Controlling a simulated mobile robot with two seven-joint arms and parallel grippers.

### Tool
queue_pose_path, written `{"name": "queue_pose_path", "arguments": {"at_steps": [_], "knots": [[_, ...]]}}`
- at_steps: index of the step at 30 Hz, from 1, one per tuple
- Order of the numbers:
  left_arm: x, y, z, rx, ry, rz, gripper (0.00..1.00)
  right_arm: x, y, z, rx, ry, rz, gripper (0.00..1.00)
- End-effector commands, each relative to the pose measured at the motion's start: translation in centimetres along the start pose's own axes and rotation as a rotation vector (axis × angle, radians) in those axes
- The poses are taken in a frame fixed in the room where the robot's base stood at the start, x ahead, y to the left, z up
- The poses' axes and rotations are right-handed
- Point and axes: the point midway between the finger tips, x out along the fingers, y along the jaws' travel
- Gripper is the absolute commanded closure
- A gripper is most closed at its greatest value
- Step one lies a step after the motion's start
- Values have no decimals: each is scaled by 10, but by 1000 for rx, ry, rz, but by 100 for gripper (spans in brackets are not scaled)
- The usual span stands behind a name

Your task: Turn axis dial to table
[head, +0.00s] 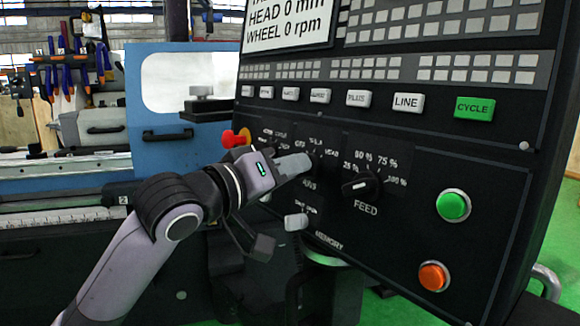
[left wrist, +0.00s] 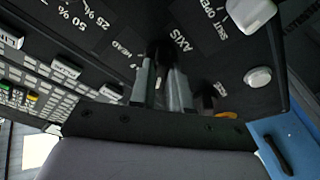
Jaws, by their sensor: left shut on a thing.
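The axis dial (left wrist: 160,48) is a dark knob on the black control panel (head: 410,240), with the label AXIS beside it in the left wrist view. My left gripper (head: 306,163) is shut on this dial, its fingers pointing into the panel. In the left wrist view, my two grey fingers (left wrist: 160,82) stand on either side of the knob. The fingers hide most of the dial in the head view, and I cannot tell which mark its pointer faces. A HEAD label shows near the dial. My right gripper is out of view.
The feed dial (head: 361,186) sits just right of my gripper. A grey knob (head: 296,221) is below it, and a red emergency stop (head: 235,138) is to its left. A green button (head: 453,205) and an orange button (head: 433,276) are further right.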

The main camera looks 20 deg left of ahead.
Motion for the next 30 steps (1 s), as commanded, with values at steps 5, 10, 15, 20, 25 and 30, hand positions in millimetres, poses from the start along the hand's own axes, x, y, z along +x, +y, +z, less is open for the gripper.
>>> {"name": "queue_pose_path", "arguments": {"at_steps": [5,10,15,20,25,30], "knots": [[0,0,-1,94,-3,20,100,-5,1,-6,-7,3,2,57],[0,0,-2,223,-3,49,100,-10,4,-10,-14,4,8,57],[0,0,-2,357,-3,81,100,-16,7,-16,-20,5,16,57],[0,-1,-2,467,-5,106,100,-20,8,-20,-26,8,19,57],[0,-1,-1,557,-4,129,100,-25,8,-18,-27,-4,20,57],[0,-2,-1,613,-3,143,100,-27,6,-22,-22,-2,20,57]]}}
